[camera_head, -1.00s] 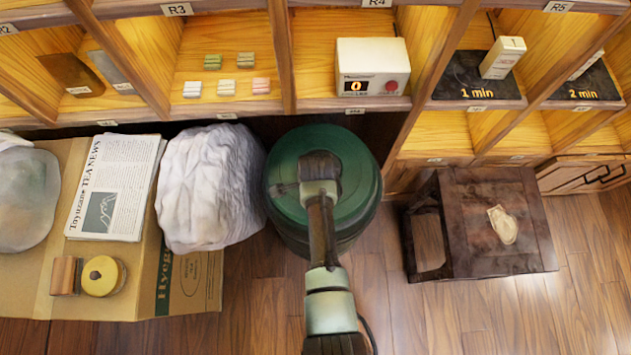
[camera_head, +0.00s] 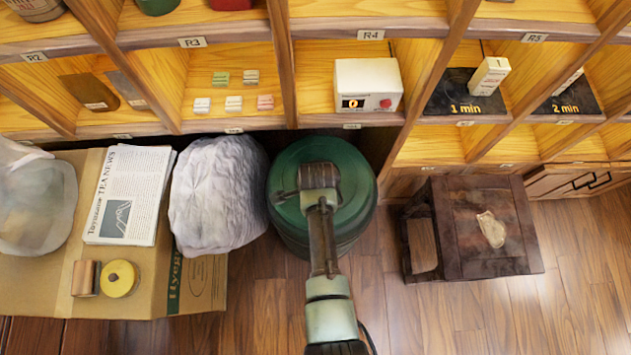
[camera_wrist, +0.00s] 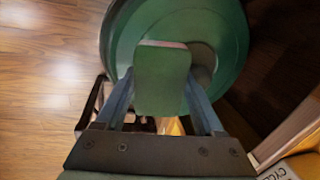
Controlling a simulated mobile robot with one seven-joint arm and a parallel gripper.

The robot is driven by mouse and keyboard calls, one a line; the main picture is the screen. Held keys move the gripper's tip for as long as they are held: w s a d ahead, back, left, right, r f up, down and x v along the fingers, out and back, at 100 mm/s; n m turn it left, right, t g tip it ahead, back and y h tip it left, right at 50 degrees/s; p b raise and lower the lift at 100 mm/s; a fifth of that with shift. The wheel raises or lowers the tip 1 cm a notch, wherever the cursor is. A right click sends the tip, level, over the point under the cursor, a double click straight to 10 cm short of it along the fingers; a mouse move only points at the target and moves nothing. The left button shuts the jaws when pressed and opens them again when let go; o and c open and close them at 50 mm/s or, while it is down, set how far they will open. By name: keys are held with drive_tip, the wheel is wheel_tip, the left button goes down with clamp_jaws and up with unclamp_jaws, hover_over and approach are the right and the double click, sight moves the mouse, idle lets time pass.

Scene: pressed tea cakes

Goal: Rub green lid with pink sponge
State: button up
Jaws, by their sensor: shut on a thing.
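The green lid (camera_head: 356,187) tops a round green drum in the middle of the head view; its curved green surface also shows at the top of the wrist view (camera_wrist: 229,45). My gripper (camera_head: 319,190) is over the lid. In the wrist view, my gripper (camera_wrist: 162,95) has its two fingers shut on a block with a green face and a thin pink edge, seemingly the pink sponge (camera_wrist: 161,44). The arm hides the sponge in the head view. I cannot tell whether the sponge touches the lid.
A grey-white crumpled bundle (camera_head: 218,195) stands close left of the drum. A cardboard box (camera_head: 40,285) bears a newspaper (camera_head: 128,195) and a yellow round tin (camera_head: 119,279). Wooden shelves (camera_head: 350,122) run behind. A dark wooden stool (camera_head: 470,225) is at right, with clear floor between.

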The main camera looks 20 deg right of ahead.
drive_tip(key=shift+r, duration=0.1)
drive_tip(key=r+p, duration=0.3)
drive_tip(key=shift+s+a, duration=0.1)
drive_tip(key=shift+s, duration=0.25)
idle(0.6)
